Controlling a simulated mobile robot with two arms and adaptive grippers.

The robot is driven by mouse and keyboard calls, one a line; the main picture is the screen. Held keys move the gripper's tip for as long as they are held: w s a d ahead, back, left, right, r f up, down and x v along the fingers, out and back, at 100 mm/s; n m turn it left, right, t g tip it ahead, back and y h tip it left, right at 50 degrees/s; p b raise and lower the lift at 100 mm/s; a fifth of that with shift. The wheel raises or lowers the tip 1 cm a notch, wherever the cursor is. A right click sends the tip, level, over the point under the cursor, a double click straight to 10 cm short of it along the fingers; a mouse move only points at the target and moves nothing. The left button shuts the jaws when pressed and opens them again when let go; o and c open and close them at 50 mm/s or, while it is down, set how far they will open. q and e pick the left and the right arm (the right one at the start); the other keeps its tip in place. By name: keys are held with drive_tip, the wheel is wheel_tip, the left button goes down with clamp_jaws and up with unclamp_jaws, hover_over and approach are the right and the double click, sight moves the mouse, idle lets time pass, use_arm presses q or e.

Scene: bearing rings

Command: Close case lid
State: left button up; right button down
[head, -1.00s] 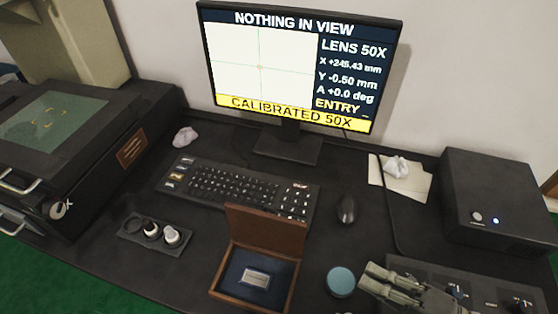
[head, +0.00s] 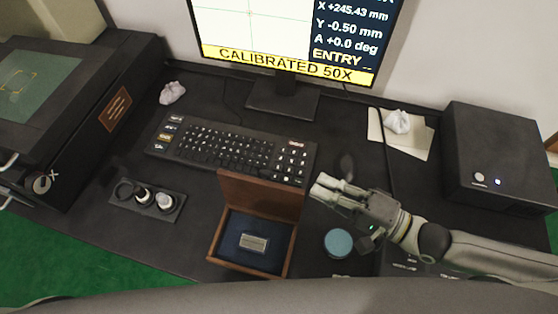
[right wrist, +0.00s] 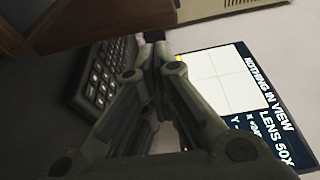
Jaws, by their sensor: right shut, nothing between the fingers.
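The wooden case (head: 216,262) stands open on the desk in the head view. Its brown lid (head: 262,194) is raised at the back, near the keyboard. A small metal block (head: 254,243) lies on the dark blue lining inside. My right gripper (head: 317,186) is shut and empty, just right of the raised lid, pointing left; the head view does not show clearly whether it touches the lid. In the right wrist view the shut fingers (right wrist: 155,38) show in the middle, and a brown wooden part (right wrist: 75,22) is at the upper left. My left gripper is not in view.
The keyboard (head: 220,150) lies behind the case and the monitor (head: 290,70) behind that. A round blue-topped item (head: 338,242) sits right of the case. A small tray with rings (head: 147,200) is at its left. The mouse (head: 344,166) is partly hidden behind my gripper.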

sight(277, 191)
drive_tip(key=p+x, duration=0.1)
drive_tip(key=x, duration=1)
drive_tip(key=shift+s+a, duration=0.1)
drive_tip(key=s+n, duration=0.2)
drive_tip(key=s+a+r+n+y+p, duration=0.1)
drive_tip(key=s+a+n, duration=0.1)
drive_tip(key=s+n, duration=0.1)
drive_tip(key=shift+s+r+n+y, duration=0.3)
drive_tip(key=shift+s+r, duration=0.05)
drive_tip(key=shift+r, duration=0.05)
drive_tip(key=s+a+f+n+y+b, duration=0.1)
drive_tip(key=s+a+f+n+y, duration=0.1)
drive_tip(key=s+n, duration=0.5)
drive_tip(key=shift+n+g, duration=0.4)
drive_tip(key=shift+n, duration=0.3)
drive_tip(key=shift+s+a, duration=0.1)
drive_tip(key=shift+s, duration=0.05)
